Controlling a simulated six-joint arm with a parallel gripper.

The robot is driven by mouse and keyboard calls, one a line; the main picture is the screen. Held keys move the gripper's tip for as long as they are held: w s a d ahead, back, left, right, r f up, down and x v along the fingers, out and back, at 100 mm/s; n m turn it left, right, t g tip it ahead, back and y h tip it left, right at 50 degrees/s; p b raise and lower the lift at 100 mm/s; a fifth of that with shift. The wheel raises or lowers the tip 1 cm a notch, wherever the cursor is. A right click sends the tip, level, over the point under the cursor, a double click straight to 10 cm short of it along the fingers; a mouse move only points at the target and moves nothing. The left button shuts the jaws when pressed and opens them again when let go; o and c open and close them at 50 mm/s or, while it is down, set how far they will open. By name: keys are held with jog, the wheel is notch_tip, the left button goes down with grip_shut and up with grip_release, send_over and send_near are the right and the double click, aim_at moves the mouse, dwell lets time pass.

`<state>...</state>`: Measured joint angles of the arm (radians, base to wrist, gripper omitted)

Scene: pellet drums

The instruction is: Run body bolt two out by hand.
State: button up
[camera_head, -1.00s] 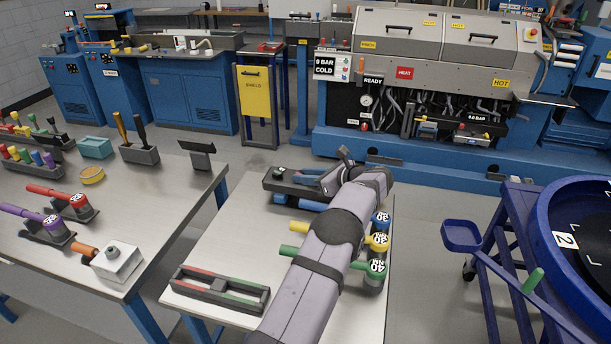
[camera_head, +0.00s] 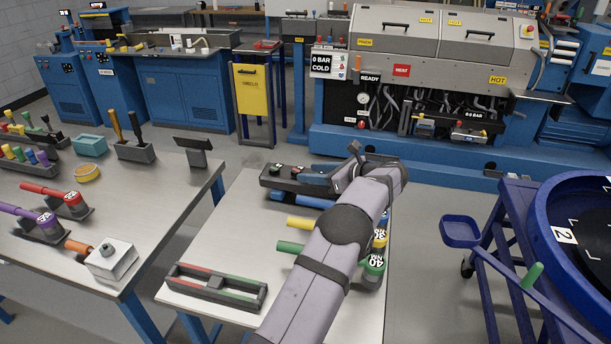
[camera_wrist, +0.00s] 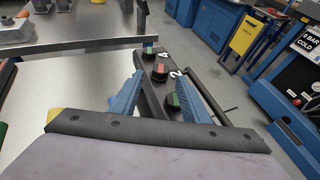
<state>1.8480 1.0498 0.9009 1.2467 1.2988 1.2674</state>
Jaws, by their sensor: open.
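A dark bolt block (camera_head: 270,183) lies at the back of the front table in the head view. The block (camera_wrist: 147,93) also shows in the wrist view, with numbers 4 and 2 on it. A red-topped dark bolt head (camera_wrist: 160,72) sits beside the 2, and a blue-topped one (camera_wrist: 148,48) beside the 4. A green-topped head (camera_wrist: 177,102) is nearer the camera; any number there is hidden. My gripper (camera_wrist: 158,82) is open and empty, its blue fingers apart above the block. In the head view my wrist hides the block's right end.
Coloured torque wrenches, yellow (camera_head: 300,222) and green (camera_head: 290,247), lie partly under my arm. A red-and-green tray (camera_head: 215,306) stands at the table's front left. The left bench (camera_head: 130,200) holds more tools. A blue drum stand (camera_head: 520,240) is at right.

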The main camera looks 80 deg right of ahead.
aim_at(296, 171)
jog(key=shift+v, duration=1.4)
jog(key=s+d+r+g+h+p, duration=0.1)
jog(key=s, duration=0.1)
jog(key=s+d+r+n+g+h+p, duration=0.1)
jog(key=s+d+g, duration=0.1)
jog(key=s+d+r+g+p, duration=0.1)
jog(key=s+d+r+g, duration=0.1)
jog(key=shift+d+n+h, duration=0.2)
jog(key=shift+n+h, duration=0.2)
jog(key=s+d+r+n+g+h+p, duration=0.3)
jog(key=s+d+r+n+g, duration=0.1)
jog(key=s+r+g, duration=0.15)
jog(key=w+a+f+n, duration=0.1)
jog(key=w+n, duration=0.1)
jog(key=w+a+f+n+g+p, duration=0.1)
jog(key=w+f+n, duration=0.1)
jog(key=w+n, duration=0.1)
jog(key=w+a+f+n+g+p, duration=0.1)
jog(key=w+f+n, duration=0.1)
jog(key=w+n, duration=0.1)
jog(key=shift+w+a+f+h, duration=0.1)
jog(key=shift+a+f+h, duration=0.2)
jog(key=shift+h, duration=0.1)
jog(key=w+a+f+n+t+h+p, duration=0.2)
jog(key=w+a+f+n, duration=0.2)
jog(key=w+a+n, duration=0.65)
jog(key=shift+m+g, duration=0.25)
jog(key=shift+p+x, duration=1.4)
jog(key=shift+x, duration=2)
jog(key=shift+w, duration=0.15)
